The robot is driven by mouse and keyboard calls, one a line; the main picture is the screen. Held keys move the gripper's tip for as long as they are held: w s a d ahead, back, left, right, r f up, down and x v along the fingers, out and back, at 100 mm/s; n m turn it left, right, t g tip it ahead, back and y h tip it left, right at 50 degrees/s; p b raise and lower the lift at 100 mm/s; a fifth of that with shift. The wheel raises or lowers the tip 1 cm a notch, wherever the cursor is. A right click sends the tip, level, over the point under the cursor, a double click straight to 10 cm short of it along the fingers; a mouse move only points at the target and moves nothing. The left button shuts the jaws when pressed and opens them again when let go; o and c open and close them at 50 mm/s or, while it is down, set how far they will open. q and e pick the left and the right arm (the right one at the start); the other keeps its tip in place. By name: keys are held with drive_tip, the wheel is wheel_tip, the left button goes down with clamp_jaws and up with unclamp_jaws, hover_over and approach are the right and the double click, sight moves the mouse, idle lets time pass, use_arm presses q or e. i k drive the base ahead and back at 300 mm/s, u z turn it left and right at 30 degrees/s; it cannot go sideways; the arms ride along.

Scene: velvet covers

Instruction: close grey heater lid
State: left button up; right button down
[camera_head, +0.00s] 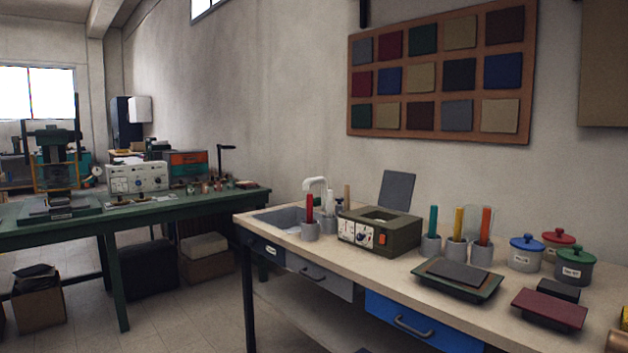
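The heater (372,234) is an olive-green box with dials and an orange switch on its front. It stands on the light-topped workbench, right of the sink. Its grey lid (397,190) stands raised at the heater's back edge, near upright. The top opening of the heater shows uncovered. Neither of my grippers is in view.
A green tray (457,280) with a dark slab lies in front right. Lidded pots (526,254) stand further right. A sink (283,217) with a faucet is at left.

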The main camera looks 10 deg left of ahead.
sight(396, 190)
drive_tip(key=u, duration=1.6)
drive_tip(key=i, duration=1.6)
drive_tip(key=z, duration=0.95)
drive_tip(key=i, duration=0.85)
drive_tip(key=z, duration=1)
